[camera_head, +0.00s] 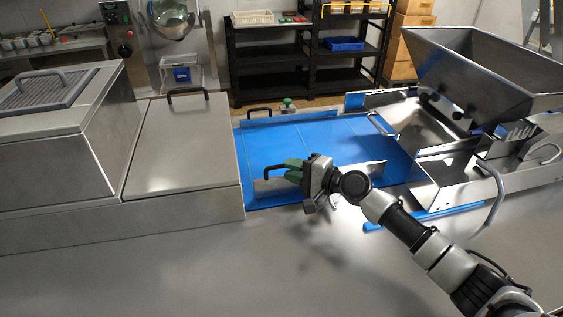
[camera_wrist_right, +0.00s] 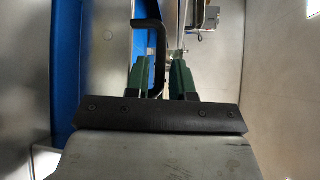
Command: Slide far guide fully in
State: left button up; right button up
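The far guide (camera_head: 305,117) is a metal strip along the back edge of the blue belt, with a black handle (camera_head: 259,110) at its left end. My right gripper (camera_head: 286,171) is well away from it, at the black handle of the near guide (camera_head: 337,177). In the right wrist view this near handle (camera_wrist_right: 160,45) stands between the two green fingers (camera_wrist_right: 161,75), which are apart; contact is not clear. My left gripper is not in view.
The blue belt (camera_head: 285,145) between the guides is empty. A metal housing with a lid (camera_head: 185,145) borders it on the left. A hopper machine (camera_head: 480,75) stands at the right. A green-topped knob (camera_head: 288,104) is behind the far guide.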

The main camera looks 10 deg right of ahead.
jog(key=shift+x, duration=1.7)
grip_shut()
